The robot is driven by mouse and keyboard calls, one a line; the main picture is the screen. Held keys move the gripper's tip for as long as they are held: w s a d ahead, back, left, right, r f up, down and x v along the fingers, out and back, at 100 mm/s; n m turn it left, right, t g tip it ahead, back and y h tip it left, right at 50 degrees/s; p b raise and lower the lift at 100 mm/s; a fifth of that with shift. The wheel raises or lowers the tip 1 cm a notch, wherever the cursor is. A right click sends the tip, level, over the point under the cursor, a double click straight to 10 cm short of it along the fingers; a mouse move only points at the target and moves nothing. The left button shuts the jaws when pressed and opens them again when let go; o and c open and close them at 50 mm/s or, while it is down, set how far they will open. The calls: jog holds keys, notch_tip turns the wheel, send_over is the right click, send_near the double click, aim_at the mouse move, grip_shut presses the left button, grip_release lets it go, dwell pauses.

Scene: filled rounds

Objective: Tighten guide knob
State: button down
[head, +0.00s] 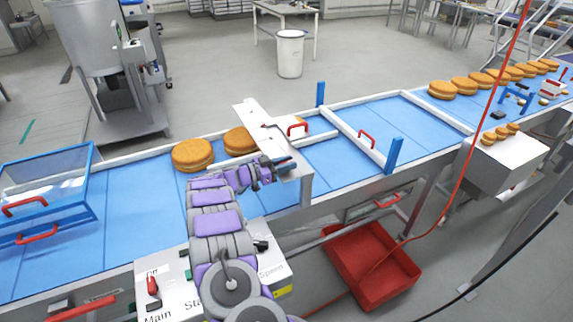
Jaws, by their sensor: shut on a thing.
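My gripper (283,165) is at the end of my purple and grey arm, over the blue conveyor. It is at the white guide plate (258,122) that stands across the belt. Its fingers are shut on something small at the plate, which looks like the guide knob. The knob itself is mostly hidden by the fingers, so I cannot tell how far it is turned. A red handle (298,129) is on the far side of the plate.
Round filled cakes (193,155) lie on the belt (135,220) beside my arm, with several more at the far right. A control box (172,293) is at the front. A red crate (371,268) stands on the floor below. A red hose (458,190) hangs at the right.

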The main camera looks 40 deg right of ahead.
jog(key=shift+w+r, duration=0.15)
jog(key=c, duration=1)
grip_release()
jog(key=shift+a, duration=0.1)
jog(key=v, duration=1.7)
jog(key=shift+a, duration=0.3)
